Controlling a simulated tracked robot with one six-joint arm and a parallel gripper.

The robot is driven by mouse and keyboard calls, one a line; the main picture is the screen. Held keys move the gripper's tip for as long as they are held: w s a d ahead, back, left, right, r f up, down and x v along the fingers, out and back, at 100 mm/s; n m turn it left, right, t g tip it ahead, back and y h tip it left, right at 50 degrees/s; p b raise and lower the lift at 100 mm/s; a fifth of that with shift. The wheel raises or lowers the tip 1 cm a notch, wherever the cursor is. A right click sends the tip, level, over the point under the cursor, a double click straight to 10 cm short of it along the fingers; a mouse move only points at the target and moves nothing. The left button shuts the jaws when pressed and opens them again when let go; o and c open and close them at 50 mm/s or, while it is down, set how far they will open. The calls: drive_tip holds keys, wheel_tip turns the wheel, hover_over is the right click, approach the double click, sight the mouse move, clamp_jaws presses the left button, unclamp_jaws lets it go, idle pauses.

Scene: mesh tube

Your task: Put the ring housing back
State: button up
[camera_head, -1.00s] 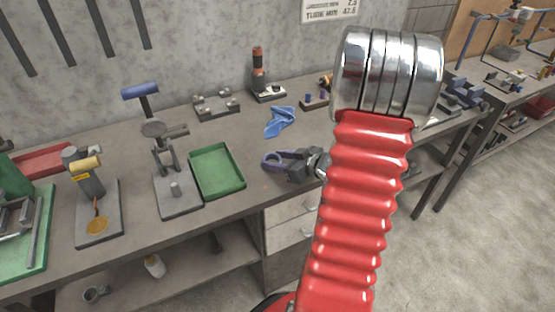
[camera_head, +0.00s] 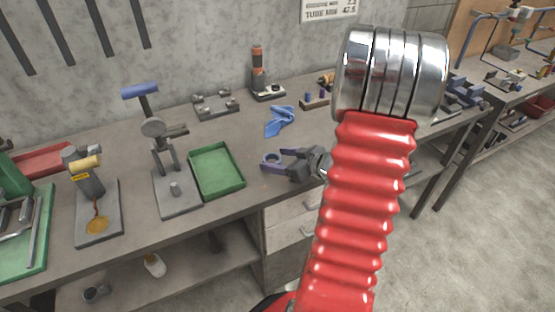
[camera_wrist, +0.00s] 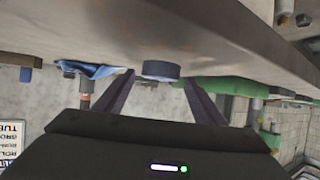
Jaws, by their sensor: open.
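A short blue-purple ring, which I take to be the ring housing (camera_head: 270,158), sits on the workbench to the right of the green tray. My gripper (camera_head: 277,162) is low over the bench, with its open fingers pointing left at the ring. In the wrist view, which is upside down, the ring (camera_wrist: 160,69) shows between the two dark fingers (camera_wrist: 158,85), with gaps on both sides. Whether the fingertips reach past the ring is hard to tell. My red arm sleeve hides part of the bench on the right.
The green tray (camera_head: 241,186) is empty, left of my gripper. A blue cloth (camera_head: 280,121) lies behind it. A lever press (camera_head: 163,160) and a grey fixture (camera_head: 215,106) stand further left and back. An orange-and-black upright tool (camera_head: 257,68) stands by the wall.

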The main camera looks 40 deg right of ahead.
drive_tip(key=v, duration=1.1)
drive_tip(key=shift+s, duration=0.1)
idle(0.5)
drive_tip(key=shift+r, duration=0.1)
drive_tip(key=w+d+r+g+h, duration=0.1)
drive_tip(key=w+r+h, duration=0.4)
drive_tip(key=w+r, duration=0.25)
drive_tip(key=w+a+r+m+g+h, duration=0.1)
drive_tip(key=a+r+m+g+h, duration=0.15)
drive_tip(key=a+r, duration=0.3)
drive_tip(key=s+a+g+y, duration=0.1)
drive_tip(key=s+a, duration=0.3)
drive_tip(key=a, duration=0.5)
drive_tip(key=s+a+n+g+y, duration=0.1)
drive_tip(key=s+a+y, duration=0.2)
drive_tip(key=a, duration=0.6)
drive_tip(key=s+a+f+g+y, duration=0.1)
drive_tip(key=s+a+y, duration=0.1)
drive_tip(key=s+a, duration=0.4)
drive_tip(key=a, duration=0.4)
drive_tip(key=shift+g, duration=0.35)
drive_tip(key=shift+s+f, duration=0.1)
